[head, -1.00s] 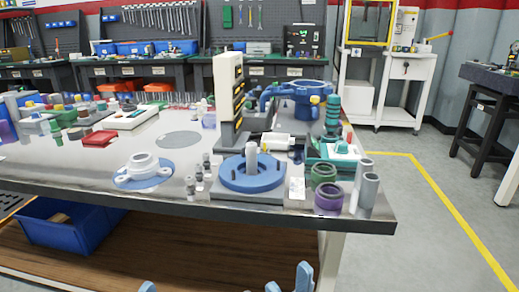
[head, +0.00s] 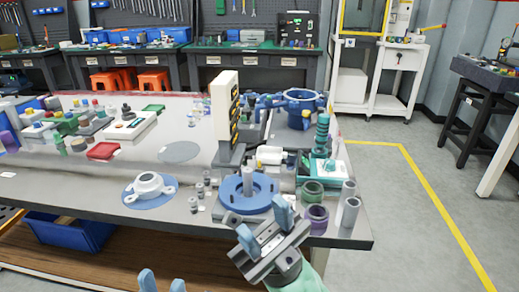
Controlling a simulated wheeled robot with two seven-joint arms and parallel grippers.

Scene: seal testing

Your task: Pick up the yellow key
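I cannot pick out a yellow key for certain. Small yellow spots show on the upright cream and black unit (head: 226,105) and among the small parts at the table's left, too small to identify. My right gripper (head: 264,226) is open and empty at the table's front edge, in front of the blue round fixture (head: 236,198). My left gripper (head: 162,283) shows only its fingertips at the bottom edge, apart with nothing seen between them.
The metal table (head: 75,190) holds a white flanged part (head: 149,186), a red tray (head: 103,151), a blue clamp-like fixture (head: 302,108), and green (head: 313,191) and purple (head: 316,218) rings near grey cylinders (head: 347,212). A blue bin (head: 70,231) sits below. Floor at right is clear.

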